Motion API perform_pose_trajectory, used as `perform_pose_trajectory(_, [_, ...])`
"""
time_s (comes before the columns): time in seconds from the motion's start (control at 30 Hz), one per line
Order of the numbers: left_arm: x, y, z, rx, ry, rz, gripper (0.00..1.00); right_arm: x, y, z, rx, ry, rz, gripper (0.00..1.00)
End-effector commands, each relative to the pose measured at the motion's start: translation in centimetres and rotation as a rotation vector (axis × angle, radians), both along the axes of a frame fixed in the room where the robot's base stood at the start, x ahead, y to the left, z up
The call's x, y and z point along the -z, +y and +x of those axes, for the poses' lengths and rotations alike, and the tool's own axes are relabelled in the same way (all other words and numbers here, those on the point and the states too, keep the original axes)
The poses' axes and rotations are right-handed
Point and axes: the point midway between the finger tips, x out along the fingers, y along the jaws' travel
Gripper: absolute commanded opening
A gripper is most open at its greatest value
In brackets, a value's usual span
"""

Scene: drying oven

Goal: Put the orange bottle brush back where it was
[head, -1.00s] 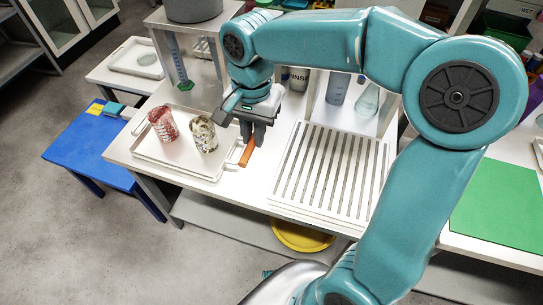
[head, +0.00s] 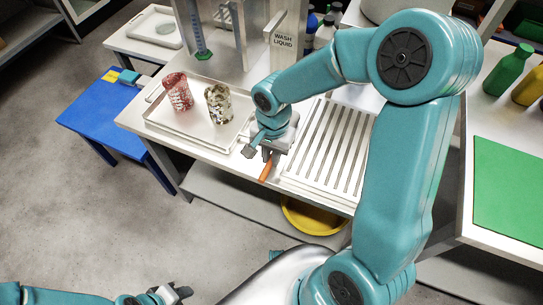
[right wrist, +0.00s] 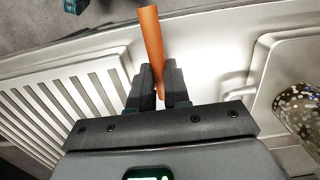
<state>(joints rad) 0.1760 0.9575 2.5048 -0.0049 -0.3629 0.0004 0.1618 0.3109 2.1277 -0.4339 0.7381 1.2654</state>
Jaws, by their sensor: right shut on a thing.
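The orange bottle brush (head: 266,172) is in my right gripper (head: 268,154), near the table's front edge between the white tray and the slatted drying rack. In the right wrist view, the orange brush handle (right wrist: 152,42) stands between the two dark fingers of the right gripper (right wrist: 159,88), which are shut on it. The brush's other end is hidden by the gripper. My left gripper (head: 180,291) shows at the bottom left, away from the table and far from the brush; its jaw opening is unclear.
The white tray (head: 160,122) holds a red-stained beaker (head: 178,92) and a speckled beaker (head: 218,104). The slatted rack (head: 325,150) lies to the right. A blue table (head: 95,118) stands left, a yellow basin (head: 312,218) below. A green mat (head: 508,190) lies far right.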

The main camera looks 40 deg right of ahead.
Motion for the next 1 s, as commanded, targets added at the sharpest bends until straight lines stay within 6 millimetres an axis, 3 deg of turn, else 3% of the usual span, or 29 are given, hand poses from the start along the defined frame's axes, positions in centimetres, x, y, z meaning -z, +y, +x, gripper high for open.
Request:
perform_pose_trajectory(0.4, [0.5, 0.0, 0.0, 0.000, 0.000, 0.000, 0.38, 0.8, 0.0, 0.0, -0.001, -0.001, 0.000, 0.00])
perform_pose_trajectory(0.43, [0.4, 0.0, 0.0, 0.000, 0.000, 0.000, 0.38, 0.7, 0.0, 0.0, -0.001, -0.001, 0.000, 0.23])
perform_pose_trajectory(0.5, [0.4, 0.0, 0.0, 0.000, 0.000, 0.000, 0.38, 0.6, 0.0, 0.0, 0.000, -0.001, 0.000, 0.42])
perform_pose_trajectory(0.83, [-0.1, 0.0, 0.0, 0.000, 0.000, 0.000, 0.38, 0.2, 0.0, 0.0, 0.000, -0.001, 0.000, 0.42])
perform_pose_trajectory(1.0, [-0.7, 0.0, 0.0, 0.000, 0.000, 0.000, 0.38, -2.4, -0.2, 0.3, 0.000, -0.008, -0.002, 0.42])
